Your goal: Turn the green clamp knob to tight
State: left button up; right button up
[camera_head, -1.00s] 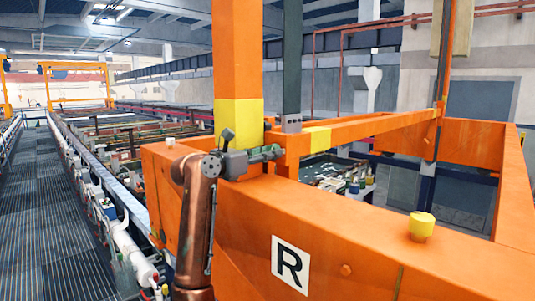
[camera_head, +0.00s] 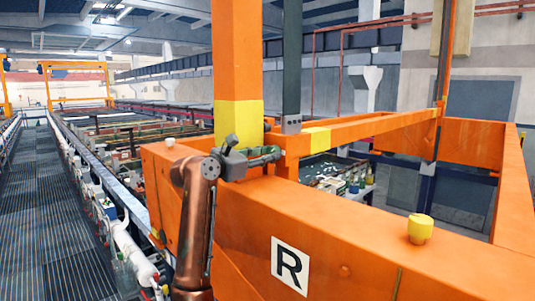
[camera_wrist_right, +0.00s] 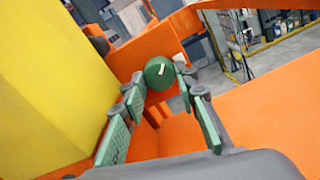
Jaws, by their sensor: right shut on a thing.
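The green clamp knob (camera_wrist_right: 156,74) shows in the right wrist view as a round green disc with a short white mark, set against the orange frame. My right gripper (camera_wrist_right: 162,82) has its green-padded fingers on either side of the knob, shut on it near the fingertips. In the head view my right gripper (camera_head: 276,154) reaches in beside the yellow band of the orange post, at the top of the orange beam. The tight mark is not visible. My left gripper is out of view.
The orange post with its yellow band (camera_head: 238,122) stands close by the gripper. An orange beam (camera_head: 340,215) with an R plate (camera_head: 290,264) runs below, with a yellow cap (camera_head: 420,228) at right. A grated walkway (camera_head: 45,220) lies open at left.

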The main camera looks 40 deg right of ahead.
jog(key=m, duration=0.4)
jog(key=shift+r+m+p, duration=0.1)
jog(key=shift+m+p, duration=0.2)
jog(key=shift+p, duration=0.05)
jog(key=m, duration=0.4)
jog(key=shift+m, duration=0.4)
jog(key=o, duration=1.2)
jog(key=shift+c, duration=0.2)
jog(key=shift+a, duration=0.25)
jog(key=a, duration=1.1)
jog(key=shift+s+a, duration=0.3)
jog(key=shift+s, duration=0.15)
